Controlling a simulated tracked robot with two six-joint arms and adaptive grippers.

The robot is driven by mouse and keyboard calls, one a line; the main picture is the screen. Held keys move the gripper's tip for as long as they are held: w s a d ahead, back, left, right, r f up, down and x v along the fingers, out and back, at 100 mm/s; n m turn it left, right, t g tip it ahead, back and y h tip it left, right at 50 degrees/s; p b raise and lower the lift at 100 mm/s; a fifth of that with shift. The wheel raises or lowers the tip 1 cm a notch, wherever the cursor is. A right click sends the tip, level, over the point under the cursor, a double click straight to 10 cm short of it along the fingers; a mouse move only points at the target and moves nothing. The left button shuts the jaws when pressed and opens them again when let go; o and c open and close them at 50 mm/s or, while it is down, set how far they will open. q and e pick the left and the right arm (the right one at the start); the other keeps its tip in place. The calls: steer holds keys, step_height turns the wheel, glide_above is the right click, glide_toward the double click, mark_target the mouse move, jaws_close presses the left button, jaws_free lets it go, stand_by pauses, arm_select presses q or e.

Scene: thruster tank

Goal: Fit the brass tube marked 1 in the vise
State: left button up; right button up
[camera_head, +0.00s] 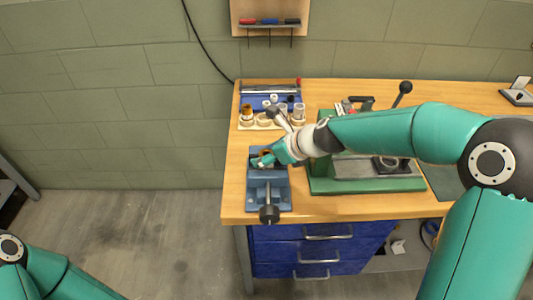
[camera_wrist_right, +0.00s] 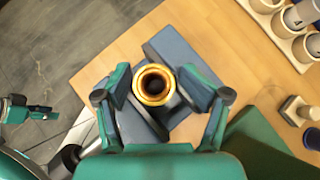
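The blue vise (camera_head: 283,196) stands at the bench's front left corner, its screw handle (camera_head: 269,213) toward the front. In the right wrist view the vise (camera_wrist_right: 170,45) lies beneath my right gripper. A brass tube (camera_wrist_right: 153,85) is seen end-on over the vise, its bright rim round a dark bore; no mark is readable. My right gripper (camera_head: 265,158) has one finger on each side of the tube, with a thin gap seemingly showing at each side. How deep the tube sits between the jaws is hidden. My left gripper (camera_wrist_right: 42,122) shows at the left edge of the wrist view, fingers apart and empty.
A wooden holder with several tubes (camera_head: 247,112) and a blue tray (camera_head: 288,101) stand behind the vise. A green press (camera_head: 365,185) is close on the right, under my right forearm. The bench's left and front edges are near the vise.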

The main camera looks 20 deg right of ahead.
steer(key=v, duration=1.2)
stand_by(0.3)
